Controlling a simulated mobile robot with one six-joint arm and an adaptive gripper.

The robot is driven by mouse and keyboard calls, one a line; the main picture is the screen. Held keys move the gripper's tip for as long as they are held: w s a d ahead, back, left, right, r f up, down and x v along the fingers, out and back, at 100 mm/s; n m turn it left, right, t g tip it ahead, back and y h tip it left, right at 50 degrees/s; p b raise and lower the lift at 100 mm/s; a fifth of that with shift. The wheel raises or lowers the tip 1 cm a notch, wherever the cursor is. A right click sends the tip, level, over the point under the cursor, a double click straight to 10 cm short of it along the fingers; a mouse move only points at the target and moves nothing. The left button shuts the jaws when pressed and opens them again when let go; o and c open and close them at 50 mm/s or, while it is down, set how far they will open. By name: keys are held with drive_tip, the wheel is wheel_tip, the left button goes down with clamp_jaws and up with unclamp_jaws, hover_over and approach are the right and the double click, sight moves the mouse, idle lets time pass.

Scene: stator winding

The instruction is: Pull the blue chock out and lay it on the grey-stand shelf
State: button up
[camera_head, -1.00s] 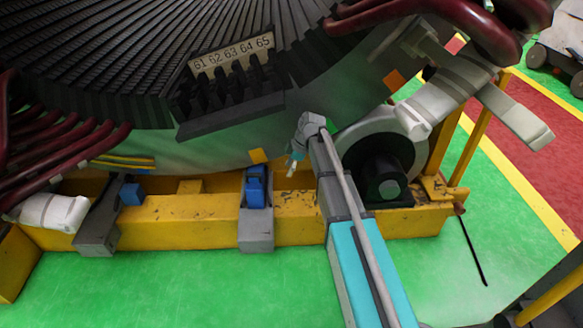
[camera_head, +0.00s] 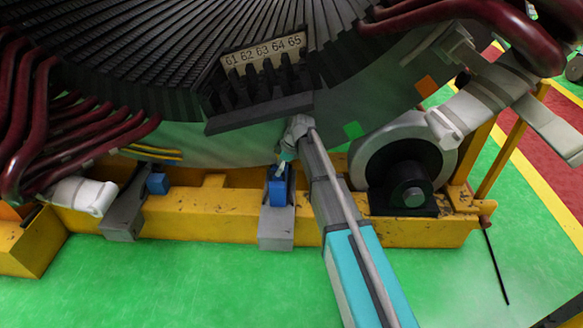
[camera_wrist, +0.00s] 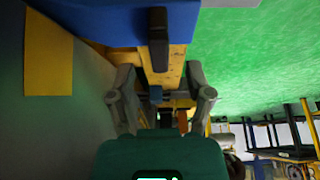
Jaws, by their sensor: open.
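A blue chock (camera_head: 278,192) stands on a grey stand (camera_head: 277,236) against the yellow base beam, below the big stator. In the wrist view the blue chock (camera_wrist: 90,18) fills the top left, with a dark handle-like bar (camera_wrist: 158,40) hanging from it. My gripper (camera_head: 285,161) is at the chock's upper end in the head view; its tips are small and partly hidden there. In the wrist view my gripper (camera_wrist: 162,78) is open, its two fingers apart on either side of the bar's line. I cannot tell whether they touch it.
Another blue chock (camera_head: 158,184) sits by a second grey stand (camera_head: 123,218) to the left. The stator's slotted core with the number plate (camera_head: 265,55) hangs close above. A roller wheel (camera_head: 403,165) is close right of my arm. Green floor (camera_head: 180,285) in front is clear.

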drive_tip(key=shift+b+x, duration=1.05)
drive_tip(key=shift+x, duration=0.4)
drive_tip(key=shift+d, duration=0.15)
drive_tip(key=shift+d, duration=0.1)
clamp_jaws()
